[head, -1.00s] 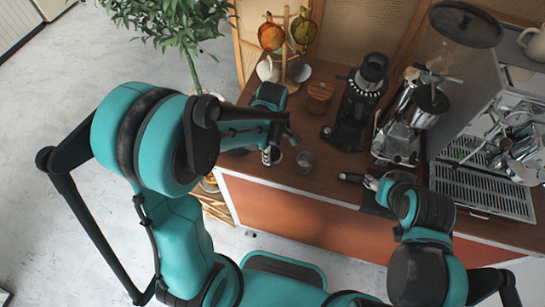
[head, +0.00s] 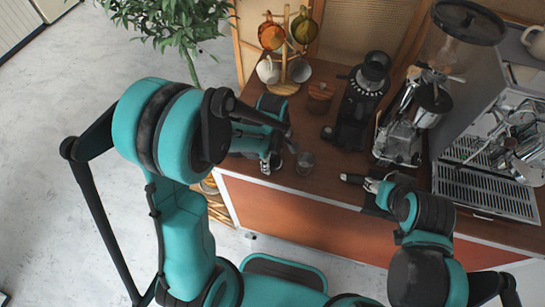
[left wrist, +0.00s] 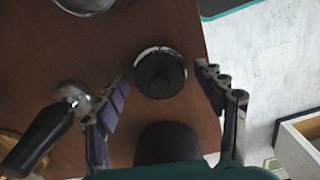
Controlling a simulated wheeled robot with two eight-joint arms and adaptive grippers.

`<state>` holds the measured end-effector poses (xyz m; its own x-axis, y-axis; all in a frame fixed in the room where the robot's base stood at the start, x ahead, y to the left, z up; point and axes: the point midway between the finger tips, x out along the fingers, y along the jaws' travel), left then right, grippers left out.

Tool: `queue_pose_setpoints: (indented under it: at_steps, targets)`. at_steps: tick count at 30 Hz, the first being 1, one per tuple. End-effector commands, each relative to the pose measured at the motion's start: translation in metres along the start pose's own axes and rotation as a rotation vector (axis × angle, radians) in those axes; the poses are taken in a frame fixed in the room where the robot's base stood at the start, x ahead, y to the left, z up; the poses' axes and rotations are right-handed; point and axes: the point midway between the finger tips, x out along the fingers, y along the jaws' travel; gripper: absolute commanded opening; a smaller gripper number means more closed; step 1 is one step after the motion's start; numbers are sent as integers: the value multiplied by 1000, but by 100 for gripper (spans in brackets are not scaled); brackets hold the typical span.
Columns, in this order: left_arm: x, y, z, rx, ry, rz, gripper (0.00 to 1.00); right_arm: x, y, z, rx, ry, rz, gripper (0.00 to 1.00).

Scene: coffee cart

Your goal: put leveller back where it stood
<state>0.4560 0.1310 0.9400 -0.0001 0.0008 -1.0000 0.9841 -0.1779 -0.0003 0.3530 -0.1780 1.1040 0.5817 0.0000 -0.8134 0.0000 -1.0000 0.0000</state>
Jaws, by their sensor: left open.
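The leveller, a round black-topped piece with a pale metal rim (left wrist: 160,72), stands on the brown cart top near its front edge in the left wrist view. My left gripper (left wrist: 163,82) is open, with one finger on each side of the leveller; gaps show between it and both fingers. In the head view my left gripper (head: 276,163) is low over the front left of the cart, and the leveller is mostly hidden there. My right gripper (head: 371,185) is at the front middle of the cart beside a dark handle (head: 352,179); its jaws are unclear.
A small metal or glass cup (head: 305,162) stands right of my left gripper. A black-handled tool with a shiny end (left wrist: 48,130) lies left of the fingers. Behind are a mug tree (head: 284,72), a wooden-lidded jar (head: 319,97), a black grinder (head: 362,100) and an espresso machine (head: 487,180).

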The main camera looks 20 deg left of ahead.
Motion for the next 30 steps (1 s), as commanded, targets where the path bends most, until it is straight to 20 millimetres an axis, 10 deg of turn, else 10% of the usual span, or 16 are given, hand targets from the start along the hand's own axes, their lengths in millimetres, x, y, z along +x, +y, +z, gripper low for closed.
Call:
queue_pose_setpoints:
  at_steps: [30]
  targets:
    - [-142,-14,-4,148,10,67,70,-28,0,-20,0,0,0,50]
